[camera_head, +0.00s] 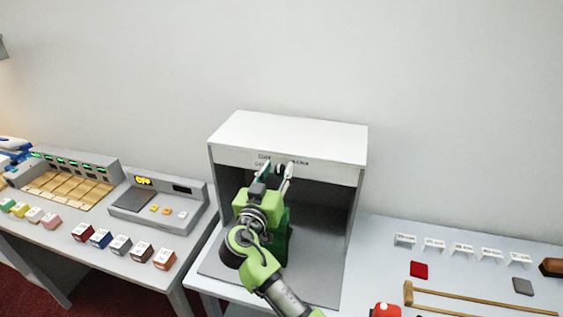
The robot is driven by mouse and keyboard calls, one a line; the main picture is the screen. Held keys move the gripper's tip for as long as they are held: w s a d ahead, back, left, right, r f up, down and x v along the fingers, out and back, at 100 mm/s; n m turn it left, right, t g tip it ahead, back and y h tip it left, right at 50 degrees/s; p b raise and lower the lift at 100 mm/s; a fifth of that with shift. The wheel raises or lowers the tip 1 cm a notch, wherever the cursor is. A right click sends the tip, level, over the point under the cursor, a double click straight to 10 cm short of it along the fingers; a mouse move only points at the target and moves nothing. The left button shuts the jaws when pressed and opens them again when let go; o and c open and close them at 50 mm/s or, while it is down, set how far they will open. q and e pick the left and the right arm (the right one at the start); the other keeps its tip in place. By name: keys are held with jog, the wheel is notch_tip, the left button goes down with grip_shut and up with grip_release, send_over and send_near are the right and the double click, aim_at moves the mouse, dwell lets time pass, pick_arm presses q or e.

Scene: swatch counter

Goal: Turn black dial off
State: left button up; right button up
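A white light box (290,133) with an open dark grey front stands on the middle counter. Its front panel (340,172) carries small dark labels. My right gripper (277,166) is raised in front of this panel, its two fingers apart and pointing at it. I cannot make out the black dial; the gripper covers part of the panel. Whether the fingers touch anything there cannot be told. My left gripper is not in view.
A grey console (130,217) with a lit display and small buttons stands left, near a keypad panel (60,190) and several coloured cubes (101,238). At right lie small white cards (462,250), a red swatch (419,269), a grey swatch (522,286) and wooden strips (470,297).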

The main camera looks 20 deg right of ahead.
jog(key=shift+s+a+r, duration=0.15)
jog(key=shift+a, duration=0.05)
jog(key=shift+c, duration=0.7)
grip_shut()
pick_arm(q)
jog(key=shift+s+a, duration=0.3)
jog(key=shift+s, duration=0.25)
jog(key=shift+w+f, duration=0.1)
